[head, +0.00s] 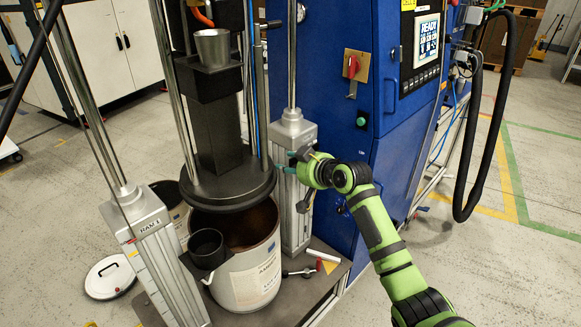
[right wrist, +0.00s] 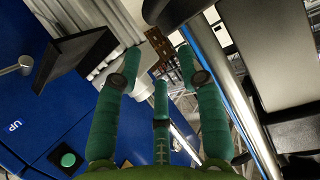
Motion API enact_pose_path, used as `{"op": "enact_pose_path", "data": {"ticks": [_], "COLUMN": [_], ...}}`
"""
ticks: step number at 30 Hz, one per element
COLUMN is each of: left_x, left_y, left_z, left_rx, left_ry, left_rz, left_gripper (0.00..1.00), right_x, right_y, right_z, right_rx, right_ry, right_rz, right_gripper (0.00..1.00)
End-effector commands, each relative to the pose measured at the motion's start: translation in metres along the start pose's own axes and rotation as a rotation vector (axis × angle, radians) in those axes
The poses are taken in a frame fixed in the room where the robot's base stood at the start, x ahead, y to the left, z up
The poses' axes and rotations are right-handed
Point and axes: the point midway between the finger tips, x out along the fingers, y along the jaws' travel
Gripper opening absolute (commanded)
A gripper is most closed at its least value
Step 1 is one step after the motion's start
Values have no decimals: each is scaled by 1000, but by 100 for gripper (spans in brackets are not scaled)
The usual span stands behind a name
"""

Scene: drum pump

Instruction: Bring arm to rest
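My right arm (head: 385,235), green with black joints, reaches in from the lower right of the head view. Its right gripper (head: 287,163) is beside the drum pump's right ram column (head: 296,190), in front of the blue cabinet. In the right wrist view, the teal fingers of the gripper (right wrist: 160,90) are spread apart with nothing held between them. A shiny metal rod (right wrist: 240,95) passes close to the right-hand finger; I cannot tell if they touch. My left gripper is out of view.
The black follower plate (head: 228,187) hangs above an open drum (head: 250,265). A blue cabinet (head: 340,130) has a red switch (head: 352,67) and a screen (head: 428,38). A black hose (head: 468,185) hangs at right. A white lid (head: 108,277) lies on the floor. Floor at right is clear.

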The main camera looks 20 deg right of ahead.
Motion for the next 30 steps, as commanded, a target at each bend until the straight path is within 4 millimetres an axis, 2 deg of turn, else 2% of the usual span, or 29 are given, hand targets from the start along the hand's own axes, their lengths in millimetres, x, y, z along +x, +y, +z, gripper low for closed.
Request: {"op": "enact_pose_path", "data": {"ticks": [15,18,20,23,24,26,30], "left_x": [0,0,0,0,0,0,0], "left_y": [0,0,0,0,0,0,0], "left_z": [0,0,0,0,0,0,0], "left_rx": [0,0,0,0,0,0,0], "left_ry": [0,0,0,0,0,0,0], "left_rz": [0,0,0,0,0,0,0], "left_gripper": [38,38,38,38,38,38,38], "right_x": [1,5,10,20,22,24,15], "right_y": [0,2,5,12,14,16,17], "right_z": [4,20,42,101,130,177,285], "right_rx": [3,11,24,51,62,76,95], "right_ry": [-5,-26,-54,-129,-164,-221,-352], "right_rz": [2,10,23,57,73,99,152], "right_gripper": [40,40,40,40,40,40,40]}}
